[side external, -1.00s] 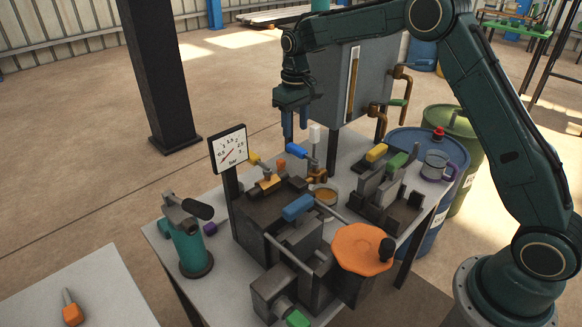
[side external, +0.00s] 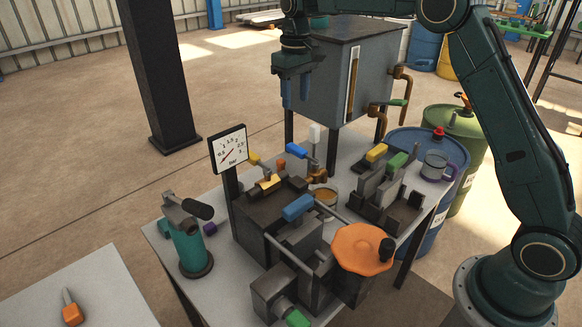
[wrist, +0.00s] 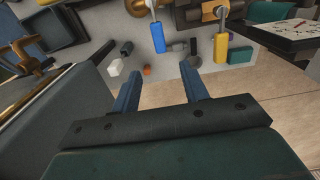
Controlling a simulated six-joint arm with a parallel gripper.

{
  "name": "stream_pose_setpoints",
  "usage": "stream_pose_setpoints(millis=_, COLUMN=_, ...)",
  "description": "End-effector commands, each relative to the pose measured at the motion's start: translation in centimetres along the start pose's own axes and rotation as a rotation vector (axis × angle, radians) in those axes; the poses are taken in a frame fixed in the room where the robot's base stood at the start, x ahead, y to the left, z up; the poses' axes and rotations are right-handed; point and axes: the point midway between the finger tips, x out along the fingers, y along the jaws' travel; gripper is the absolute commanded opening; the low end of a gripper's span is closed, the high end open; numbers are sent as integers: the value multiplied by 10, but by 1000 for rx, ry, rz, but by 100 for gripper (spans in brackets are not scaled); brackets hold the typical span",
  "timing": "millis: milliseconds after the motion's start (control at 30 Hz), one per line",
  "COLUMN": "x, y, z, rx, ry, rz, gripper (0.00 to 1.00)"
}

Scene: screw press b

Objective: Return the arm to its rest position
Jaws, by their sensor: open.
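My gripper (side external: 295,92) hangs fingers-down at the upper middle of the side view, in front of the grey tank (side external: 345,80). Its two blue fingers are apart with nothing between them; they also show open in the wrist view (wrist: 160,90). The gripper is above the level of the bench equipment and touches nothing I can see. Below it on the bench is a valve with a blue lever (side external: 296,149), which also shows in the wrist view (wrist: 158,38). The upper part of my arm is cut off by the top edge.
A pressure gauge (side external: 228,149) stands on a post to the left. The press with its orange handwheel (side external: 362,249) fills the bench front. A teal pump (side external: 190,247) stands at the left. Blue (side external: 440,195) and green (side external: 467,130) drums stand at the right. The tank is close beside the gripper.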

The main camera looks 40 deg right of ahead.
Motion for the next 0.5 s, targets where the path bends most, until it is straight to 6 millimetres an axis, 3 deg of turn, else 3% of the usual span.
stream_pose_setpoints(millis=267, x=-1, y=0, z=1, rx=0, ry=2, rz=0, gripper=45)
stream_pose_setpoints(millis=500, x=-19, y=-3, z=16, rx=1, ry=28, rz=2, gripper=45)
